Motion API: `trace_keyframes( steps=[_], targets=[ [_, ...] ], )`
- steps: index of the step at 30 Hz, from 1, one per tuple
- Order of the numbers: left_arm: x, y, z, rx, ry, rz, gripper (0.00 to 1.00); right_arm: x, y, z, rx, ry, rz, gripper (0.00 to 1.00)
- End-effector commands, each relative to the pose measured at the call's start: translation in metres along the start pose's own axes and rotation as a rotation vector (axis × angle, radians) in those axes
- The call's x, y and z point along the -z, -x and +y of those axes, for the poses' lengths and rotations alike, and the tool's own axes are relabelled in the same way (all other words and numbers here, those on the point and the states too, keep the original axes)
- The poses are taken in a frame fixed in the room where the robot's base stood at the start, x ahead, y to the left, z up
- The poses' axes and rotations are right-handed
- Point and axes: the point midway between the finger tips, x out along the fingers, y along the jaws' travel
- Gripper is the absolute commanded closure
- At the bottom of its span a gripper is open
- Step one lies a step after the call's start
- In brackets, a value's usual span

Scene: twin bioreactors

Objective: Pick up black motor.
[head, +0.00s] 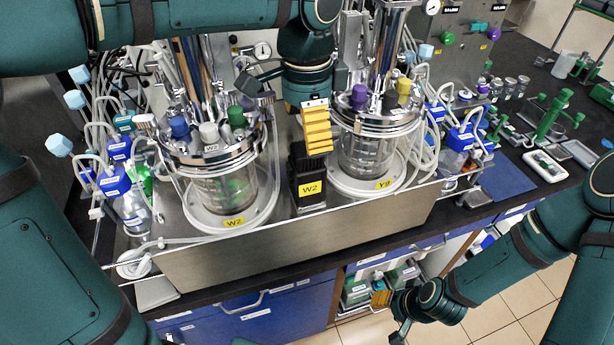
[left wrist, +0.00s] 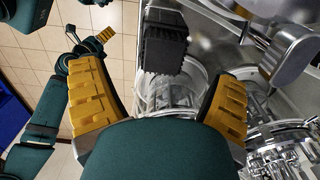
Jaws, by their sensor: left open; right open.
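The black motor (head: 308,182) stands upright between the two glass vessels, with a yellow W2 label on its front. In the left wrist view its ribbed black body (left wrist: 165,48) shows beyond and between the spread fingers. My left gripper (head: 316,130) is open and empty, just above the motor; its yellow finger pads also show in the left wrist view (left wrist: 160,78). In the head view its other finger is largely hidden. My right gripper (head: 390,308) is open and empty, low in front of the bench, away from the motor.
The W2 vessel (head: 225,185) stands left of the motor and the Y9 vessel (head: 370,150) right, both close to it. A steel tray wall (head: 300,245) runs along the front. Bottles with blue caps (head: 115,182) and tubing crowd the left side.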

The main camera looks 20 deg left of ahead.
Motion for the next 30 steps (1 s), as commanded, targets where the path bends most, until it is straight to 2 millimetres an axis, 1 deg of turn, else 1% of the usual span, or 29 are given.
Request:
trace_keyframes(
  steps=[1, 5, 7, 12, 16, 19, 26, 27, 29, 30],
  targets=[
    [-0.001, -0.006, 0.0, -0.001, 0.001, -0.002, 0.12, -0.001, -0.002, 0.001, 0.0, 0.001, -0.001, 0.53],
    [0.0, -0.012, 0.0, -0.001, 0.001, 0.0, 0.12, -0.001, -0.002, 0.001, 0.0, 0.001, -0.003, 0.53],
    [0.0, -0.018, -0.001, -0.002, 0.001, -0.001, 0.12, -0.002, -0.004, 0.001, 0.001, 0.002, -0.004, 0.53],
    [0.001, -0.043, -0.004, -0.003, 0.0, -0.002, 0.12, -0.004, -0.009, 0.003, 0.001, 0.003, -0.009, 0.53],
    [0.001, -0.058, -0.004, -0.001, 0.0, -0.001, 0.12, -0.006, -0.012, 0.004, 0.001, 0.004, -0.012, 0.53],
    [0.001, -0.062, -0.003, -0.001, 0.0, 0.0, 0.12, -0.006, -0.012, 0.004, 0.002, 0.004, -0.013, 0.53],
    [0.002, -0.062, -0.004, -0.001, 0.0, 0.0, 0.13, -0.006, -0.012, 0.004, 0.002, 0.004, -0.013, 0.53],
    [0.002, -0.062, -0.004, -0.001, 0.0, 0.0, 0.27, -0.006, -0.012, 0.004, 0.002, 0.004, -0.013, 0.53],
    [0.002, -0.062, -0.004, -0.001, 0.0, 0.0, 0.48, -0.006, -0.012, 0.004, 0.002, 0.004, -0.012, 0.53],
    [0.002, -0.062, -0.004, -0.001, 0.0, 0.0, 0.62, -0.006, -0.012, 0.004, 0.002, 0.004, -0.012, 0.53]
  ],
)
